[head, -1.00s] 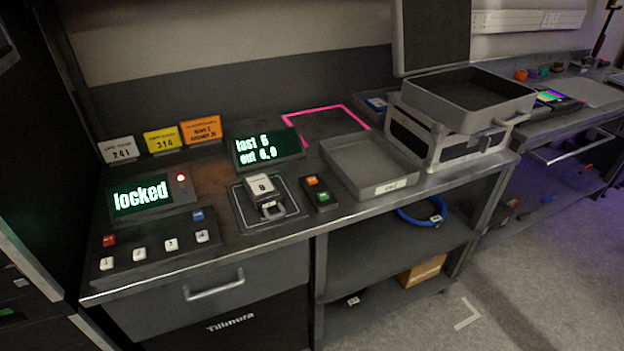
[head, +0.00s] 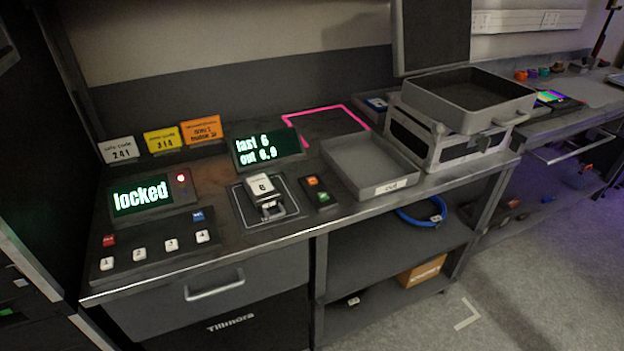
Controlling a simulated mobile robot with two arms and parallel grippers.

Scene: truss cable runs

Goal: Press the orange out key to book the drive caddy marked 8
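The drive caddy (head: 263,187) is a small pale block with a dark front handle. It rests on a light-outlined dark pad (head: 243,211) on the bench; its mark is too small to read surely as 8 or 6. The orange key (head: 312,181) is on a small dark key box just right of the pad, above a green key (head: 323,197). Nothing touches either key. A display (head: 268,148) behind the pad shows green text that appears to read "last 6" and "out 6,9". Neither of my grippers is in view.
A display reading "locked" (head: 141,195) with a lit red light stands left, behind a keypad (head: 155,253) with numbered, red and blue keys. Several code cards (head: 161,141) stand behind. An empty labelled grey tray (head: 368,165) lies right of the keys, before an open case (head: 466,98).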

